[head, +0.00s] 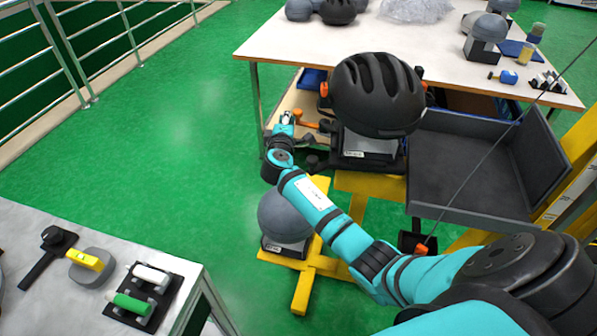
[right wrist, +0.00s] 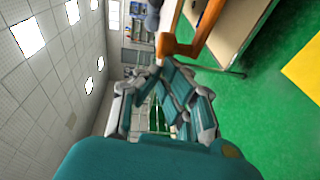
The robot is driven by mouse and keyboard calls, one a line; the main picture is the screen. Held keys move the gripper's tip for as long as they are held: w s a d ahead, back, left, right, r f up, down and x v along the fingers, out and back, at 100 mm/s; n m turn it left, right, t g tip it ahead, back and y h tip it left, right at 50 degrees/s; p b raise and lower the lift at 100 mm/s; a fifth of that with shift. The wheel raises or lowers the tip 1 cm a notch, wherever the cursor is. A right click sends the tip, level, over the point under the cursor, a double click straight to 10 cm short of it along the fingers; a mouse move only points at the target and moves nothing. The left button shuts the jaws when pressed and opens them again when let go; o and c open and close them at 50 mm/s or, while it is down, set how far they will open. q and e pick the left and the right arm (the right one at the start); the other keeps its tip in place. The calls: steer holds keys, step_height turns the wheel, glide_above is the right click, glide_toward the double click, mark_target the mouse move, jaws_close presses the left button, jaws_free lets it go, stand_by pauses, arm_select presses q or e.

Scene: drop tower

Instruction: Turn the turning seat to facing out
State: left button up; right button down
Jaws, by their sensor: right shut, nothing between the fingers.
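The turning seat (head: 368,163) is in the middle of the head view, a dark base with a grey labelled block on a yellow support. A black helmet (head: 376,95) sits on top and hides much of it. An orange handle (head: 304,124) sticks out to its left. My right gripper (head: 287,120) is shut and empty just left of this handle. In the right wrist view, the shut fingers (right wrist: 160,75) are close to an orange bar (right wrist: 195,38); I cannot tell whether they touch. My left gripper is not in view.
A grey tray (head: 455,195) is right of the seat. A white table (head: 300,45) with helmets and headforms stands behind. A grey headform (head: 284,215) stands on a yellow base below my right arm. A bench (head: 50,230) with tools is at lower left. Green floor is free at left.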

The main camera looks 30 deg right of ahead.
steer(key=shift+w+d, duration=0.3)
steer(key=shift+d, duration=0.1)
stand_by(0.5)
